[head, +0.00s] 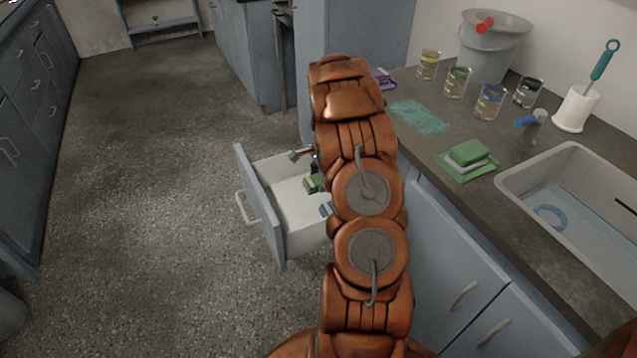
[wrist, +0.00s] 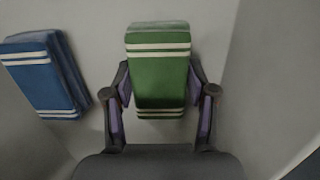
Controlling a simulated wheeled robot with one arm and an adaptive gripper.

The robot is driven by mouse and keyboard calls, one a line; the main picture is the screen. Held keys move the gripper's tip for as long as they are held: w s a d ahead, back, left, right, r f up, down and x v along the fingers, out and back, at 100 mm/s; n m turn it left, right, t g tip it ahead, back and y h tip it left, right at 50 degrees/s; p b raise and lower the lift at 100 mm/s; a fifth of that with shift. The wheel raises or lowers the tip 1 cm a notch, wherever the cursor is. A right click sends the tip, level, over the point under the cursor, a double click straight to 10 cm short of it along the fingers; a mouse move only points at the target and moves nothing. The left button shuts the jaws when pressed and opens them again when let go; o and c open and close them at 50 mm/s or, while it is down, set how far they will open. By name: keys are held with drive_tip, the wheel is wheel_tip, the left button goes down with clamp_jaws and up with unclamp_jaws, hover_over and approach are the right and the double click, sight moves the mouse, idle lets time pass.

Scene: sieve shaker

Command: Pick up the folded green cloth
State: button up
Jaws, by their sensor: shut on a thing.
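The folded green cloth (wrist: 160,70) has white stripes and shows in the middle of the wrist view. My gripper (wrist: 160,112) is shut on it, one finger at each side. In the head view a small part of the green cloth (head: 313,183) shows inside the open drawer (head: 290,220). My arm hides most of the gripper and part of the drawer there.
A folded blue striped cloth (wrist: 45,75) lies left of the green one in the wrist view. The drawer walls are close around. On the counter stand several glass jars (head: 458,82), a grey bucket (head: 487,50), a green sponge on a cloth (head: 468,153) and a sink (head: 570,200).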

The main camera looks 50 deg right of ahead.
sight(319, 178)
drive_tip(key=shift+c, duration=1.2)
drive_tip(key=shift+r, duration=0.1)
wheel_tip(319, 178, up, 10)
drive_tip(key=shift+f+p, duration=0.1)
drive_tip(key=shift+p, duration=0.2)
